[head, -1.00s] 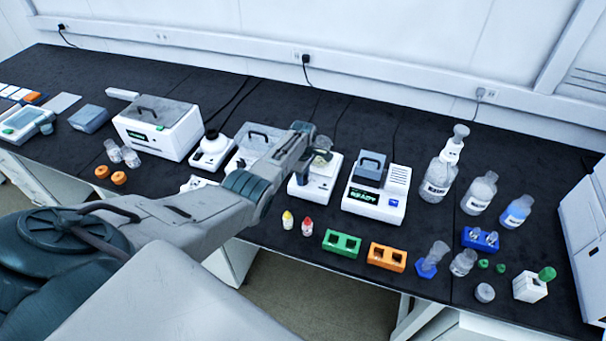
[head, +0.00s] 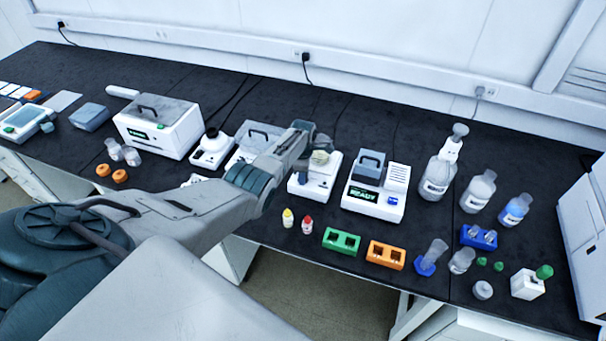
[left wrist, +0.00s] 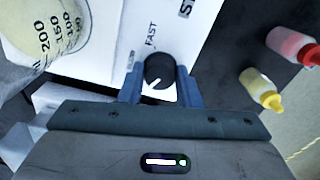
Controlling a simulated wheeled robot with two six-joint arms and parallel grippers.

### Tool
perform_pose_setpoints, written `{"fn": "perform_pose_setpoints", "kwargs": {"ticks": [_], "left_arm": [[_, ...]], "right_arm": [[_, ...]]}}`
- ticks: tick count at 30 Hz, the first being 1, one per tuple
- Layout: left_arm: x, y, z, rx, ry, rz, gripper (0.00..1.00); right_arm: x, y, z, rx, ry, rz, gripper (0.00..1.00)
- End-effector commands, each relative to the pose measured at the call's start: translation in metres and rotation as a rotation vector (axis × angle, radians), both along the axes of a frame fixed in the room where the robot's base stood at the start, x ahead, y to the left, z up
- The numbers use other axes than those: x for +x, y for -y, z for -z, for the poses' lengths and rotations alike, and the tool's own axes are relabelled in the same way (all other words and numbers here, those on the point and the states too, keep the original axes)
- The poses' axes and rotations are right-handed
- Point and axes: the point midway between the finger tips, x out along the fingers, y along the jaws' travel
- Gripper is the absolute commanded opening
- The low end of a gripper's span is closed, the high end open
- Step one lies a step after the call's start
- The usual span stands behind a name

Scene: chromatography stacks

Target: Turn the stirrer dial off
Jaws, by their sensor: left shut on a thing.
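The stirrer is the white box (head: 313,188) near the middle of the bench in the head view, with a beaker (left wrist: 48,28) on top. In the left wrist view its white front (left wrist: 105,50) carries the word FAST beside a round black dial (left wrist: 160,71). The dial's white pointer line slants toward the lower left of that picture. My left gripper (left wrist: 160,84) has its two blue fingers on either side of the dial and is shut on it. In the head view my left arm hides part of the stirrer, and the dial cannot be made out. My right gripper is not in view.
A yellow-capped bottle (head: 288,218) and a red-capped bottle (head: 307,225) stand close in front of the stirrer. A white device reading READY (head: 385,205) stands to its right. Green (head: 341,241) and orange (head: 386,255) racks lie near the front edge.

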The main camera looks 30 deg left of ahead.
Motion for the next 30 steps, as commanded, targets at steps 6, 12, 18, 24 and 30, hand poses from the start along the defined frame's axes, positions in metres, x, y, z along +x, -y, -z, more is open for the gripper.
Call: {"fn": "perform_pose_setpoints", "kwargs": {"ticks": [6, 12, 18, 24, 30], "left_arm": [[0.002, -0.002, -0.003, 0.003, 0.005, -0.002, 0.44], [0.001, -0.001, -0.001, 0.001, 0.003, -0.001, 0.52], [0.001, -0.001, -0.004, 0.001, 0.002, 0.000, 0.52], [0.001, -0.001, -0.026, 0.002, 0.005, 0.000, 0.52], [0.001, -0.001, -0.058, 0.002, 0.006, 0.001, 0.52]], "right_arm": [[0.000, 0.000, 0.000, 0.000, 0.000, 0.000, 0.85], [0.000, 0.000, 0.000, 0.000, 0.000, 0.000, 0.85], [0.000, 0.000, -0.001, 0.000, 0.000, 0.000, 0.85], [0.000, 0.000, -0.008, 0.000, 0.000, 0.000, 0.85], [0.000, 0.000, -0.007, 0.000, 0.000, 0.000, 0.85]]}}
